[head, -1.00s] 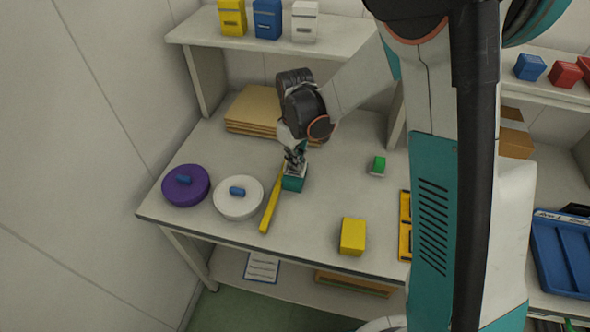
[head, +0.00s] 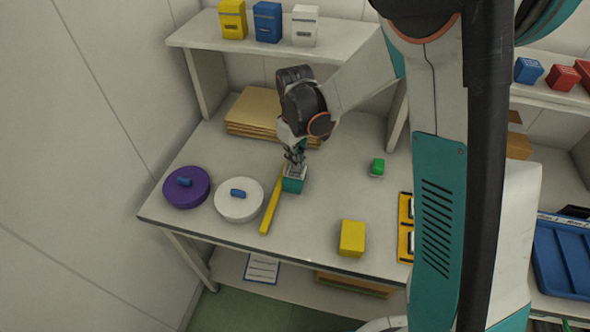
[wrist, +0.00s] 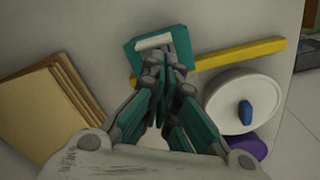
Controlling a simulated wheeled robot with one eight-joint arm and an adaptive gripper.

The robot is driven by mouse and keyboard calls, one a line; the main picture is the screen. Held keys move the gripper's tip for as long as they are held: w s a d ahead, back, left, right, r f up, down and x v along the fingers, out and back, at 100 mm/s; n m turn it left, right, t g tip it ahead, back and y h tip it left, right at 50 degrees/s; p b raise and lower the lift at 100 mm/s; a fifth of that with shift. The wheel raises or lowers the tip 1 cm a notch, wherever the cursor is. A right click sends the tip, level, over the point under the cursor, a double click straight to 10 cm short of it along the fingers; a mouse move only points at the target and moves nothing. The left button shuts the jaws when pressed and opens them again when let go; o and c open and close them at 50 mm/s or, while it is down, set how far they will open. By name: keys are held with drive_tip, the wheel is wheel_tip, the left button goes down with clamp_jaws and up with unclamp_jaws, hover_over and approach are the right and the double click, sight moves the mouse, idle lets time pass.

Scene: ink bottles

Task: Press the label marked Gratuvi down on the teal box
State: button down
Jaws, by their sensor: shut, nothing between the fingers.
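The teal box (head: 292,185) stands on the table beside a yellow bar, below my gripper (head: 295,170). In the wrist view the teal box (wrist: 134,58) shows a white label (wrist: 155,42) on its top; any writing on it is too small to read. My gripper (wrist: 161,68) is shut with nothing between its fingers. Its fingertips are over the top of the teal box at the label's edge. I cannot tell for certain whether they touch it. The fingers hide part of the box top.
The yellow bar (head: 272,205) lies close to the teal box. A white round lid (head: 232,207) and a purple one (head: 180,196) are at left. Brown envelopes (head: 255,110) lie behind. A yellow box (head: 352,238) and a small green item (head: 377,166) stand to the right.

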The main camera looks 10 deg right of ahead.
drive_tip(key=shift+r+p, duration=1.35)
drive_tip(key=shift+r, duration=1.2)
drive_tip(key=s+d+r+m+t+b, duration=0.3)
drive_tip(key=s+d+r, duration=0.4)
drive_tip(key=r, duration=0.4)
drive_tip(key=s+d+m+t+b, duration=0.1)
drive_tip(key=s+d+m+t, duration=0.1)
drive_tip(key=s, duration=0.5)
drive_tip(key=s+d+r+m+t+b, duration=0.1)
drive_tip(key=s+d+m+t, duration=0.1)
drive_tip(key=s, duration=0.5)
drive_tip(key=shift+d+r+m, duration=0.15)
drive_tip(key=shift+d+m, duration=0.15)
drive_tip(key=shift+d, duration=0.05)
